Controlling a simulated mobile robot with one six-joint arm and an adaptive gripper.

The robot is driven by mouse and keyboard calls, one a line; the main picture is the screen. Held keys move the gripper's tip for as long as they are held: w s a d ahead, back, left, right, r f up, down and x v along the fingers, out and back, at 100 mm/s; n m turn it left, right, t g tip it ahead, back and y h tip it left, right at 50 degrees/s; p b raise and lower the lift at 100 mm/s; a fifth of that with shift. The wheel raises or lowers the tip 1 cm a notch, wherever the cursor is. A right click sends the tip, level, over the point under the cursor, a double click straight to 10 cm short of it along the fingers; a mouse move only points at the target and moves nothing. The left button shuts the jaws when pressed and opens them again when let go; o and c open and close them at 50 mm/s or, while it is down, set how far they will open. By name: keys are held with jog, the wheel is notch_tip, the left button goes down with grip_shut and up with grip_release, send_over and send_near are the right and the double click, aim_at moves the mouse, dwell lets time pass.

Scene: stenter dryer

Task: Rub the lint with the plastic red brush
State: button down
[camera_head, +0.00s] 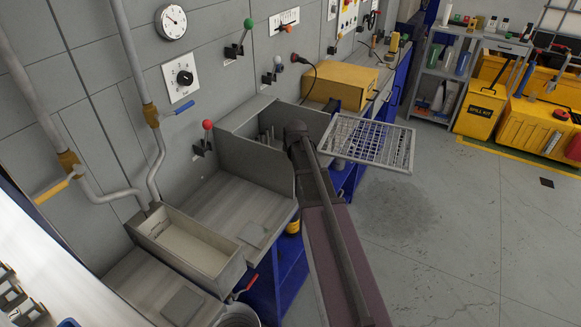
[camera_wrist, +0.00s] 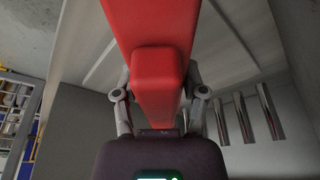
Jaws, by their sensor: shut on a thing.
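The plastic red brush (camera_wrist: 152,25) fills the upper middle of the wrist view, with a blocky red end nearest the camera. My gripper (camera_wrist: 159,95) is shut on it, one finger on each side. The brush's bristles and far end are out of sight. In the head view my arm reaches into an open grey compartment (camera_head: 240,160) on the bench. My arm hides the gripper and brush there. I cannot make out any lint in either view.
A wire-mesh frame (camera_head: 398,146) juts out to the right of my arm. A yellow box (camera_head: 342,84) sits behind it on the bench. Several upright metal bars (camera_wrist: 268,112) stand close at the right in the wrist view. A red-knobbed lever (camera_head: 207,126) is left of the compartment.

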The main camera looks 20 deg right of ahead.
jog(key=shift+w+d+r+p, duration=0.1)
jog(key=shift+w+r+p, duration=0.05)
jog(key=shift+r+p, duration=2.8)
jog(key=shift+r, duration=0.1)
jog(key=shift+r+p, duration=1.45)
jog(key=shift+p, duration=0.05)
jog(key=shift+r, duration=0.1)
